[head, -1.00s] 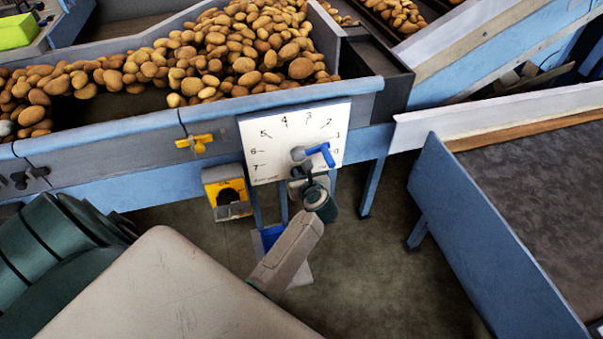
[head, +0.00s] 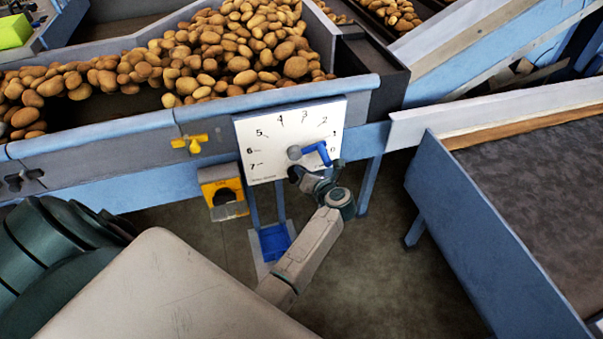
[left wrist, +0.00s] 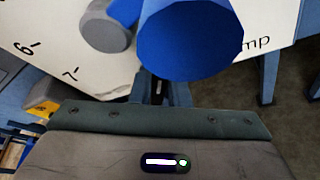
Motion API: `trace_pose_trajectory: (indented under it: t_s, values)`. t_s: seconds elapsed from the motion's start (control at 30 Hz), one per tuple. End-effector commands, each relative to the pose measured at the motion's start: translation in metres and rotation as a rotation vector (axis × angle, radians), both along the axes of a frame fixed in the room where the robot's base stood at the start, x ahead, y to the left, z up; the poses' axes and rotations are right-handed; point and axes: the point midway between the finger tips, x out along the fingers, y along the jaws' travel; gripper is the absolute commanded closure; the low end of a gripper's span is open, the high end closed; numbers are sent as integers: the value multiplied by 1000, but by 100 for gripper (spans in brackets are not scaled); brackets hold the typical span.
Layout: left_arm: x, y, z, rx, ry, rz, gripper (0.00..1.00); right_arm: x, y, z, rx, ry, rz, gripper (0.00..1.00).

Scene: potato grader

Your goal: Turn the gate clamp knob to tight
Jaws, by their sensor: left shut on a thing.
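A white plate (head: 270,133) numbered 0 to 7 is fixed to the blue grader frame. On it is a grey round hub (head: 294,153) with a blue handle (head: 318,148) reaching right, near the 0 and 1 marks. My left gripper (head: 308,174) is at the handle's lower side, shut on it; its fingertips are mostly hidden. In the left wrist view the blue handle's round end (left wrist: 190,40) fills the top middle, with the grey hub (left wrist: 107,28) to its left. A yellow wing knob (head: 190,143) sits left of the plate. My right gripper is not in view.
A yellow box with a dark opening (head: 224,191) hangs below left of the plate. A blue pedal-like piece (head: 273,241) is on the floor behind my arm. Potatoes (head: 230,50) fill the hopper above. A blue-sided belt (head: 490,230) stands right, with floor free between.

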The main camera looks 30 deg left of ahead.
Motion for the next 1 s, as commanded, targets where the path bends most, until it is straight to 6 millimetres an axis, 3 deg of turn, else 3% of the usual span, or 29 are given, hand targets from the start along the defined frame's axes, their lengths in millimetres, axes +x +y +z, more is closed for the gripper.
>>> trace_pose_trajectory:
  t_s: [1.0]
  values:
    - [9,-8,-25,559,656,1,100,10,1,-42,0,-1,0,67]
